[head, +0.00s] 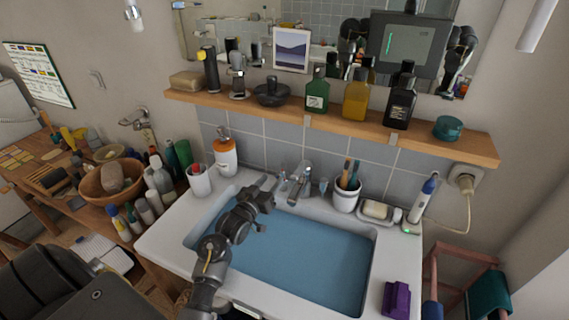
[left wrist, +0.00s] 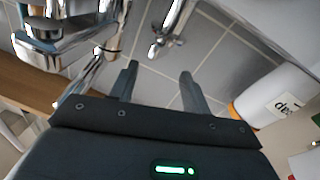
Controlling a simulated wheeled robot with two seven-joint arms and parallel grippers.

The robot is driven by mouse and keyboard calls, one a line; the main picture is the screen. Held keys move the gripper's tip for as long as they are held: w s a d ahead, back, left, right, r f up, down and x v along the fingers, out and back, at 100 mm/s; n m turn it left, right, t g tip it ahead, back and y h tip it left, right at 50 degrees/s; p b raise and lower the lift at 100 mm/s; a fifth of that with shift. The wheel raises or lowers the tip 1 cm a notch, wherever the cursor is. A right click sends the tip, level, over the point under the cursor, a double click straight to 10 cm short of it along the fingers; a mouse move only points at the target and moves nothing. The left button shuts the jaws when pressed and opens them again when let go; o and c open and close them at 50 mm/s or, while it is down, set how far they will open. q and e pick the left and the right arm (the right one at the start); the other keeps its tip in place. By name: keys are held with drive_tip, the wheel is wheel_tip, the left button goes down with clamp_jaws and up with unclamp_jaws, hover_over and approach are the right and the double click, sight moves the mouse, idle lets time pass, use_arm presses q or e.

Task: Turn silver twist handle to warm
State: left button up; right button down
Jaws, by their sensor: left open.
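The silver tap (head: 300,186) stands at the back edge of the basin, with a slim silver handle (head: 283,182) at its left and another small silver part (head: 323,187) at its right. My left gripper (head: 268,190) is open and empty over the back left of the basin, just left of the tap. In the left wrist view, its two fingers (left wrist: 159,72) are apart with nothing between them. A thin silver handle (left wrist: 171,28) lies beyond the fingertips there, and the thick chrome tap body (left wrist: 50,42) is at upper left. I cannot tell the handle's present setting. My right gripper is not in view.
The basin (head: 381,245) holds blue water. An orange and white bottle (head: 225,157) and a white cup (head: 199,181) stand left of the tap. A toothbrush cup (head: 346,197) and soap dish (head: 380,213) stand right. A loaded wooden shelf (head: 345,130) hangs above.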

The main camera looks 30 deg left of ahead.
sight(283, 171)
use_arm(q)
drive_tip(key=shift+s+d+f+m+g+y, duration=0.25)
drive_tip(key=shift+s+d+m+g+y, duration=0.15)
drive_tip(key=shift+d+m+y, duration=0.25)
drive_tip(key=w, duration=0.3)
drive_tip(key=w+a+p, duration=0.1)
drive_tip(key=w, duration=0.3)
drive_tip(key=w+p, duration=0.1)
drive_tip(key=w, duration=0.2)
drive_tip(key=shift+w+a, duration=0.25)
drive_tip(key=shift+w, duration=0.15)
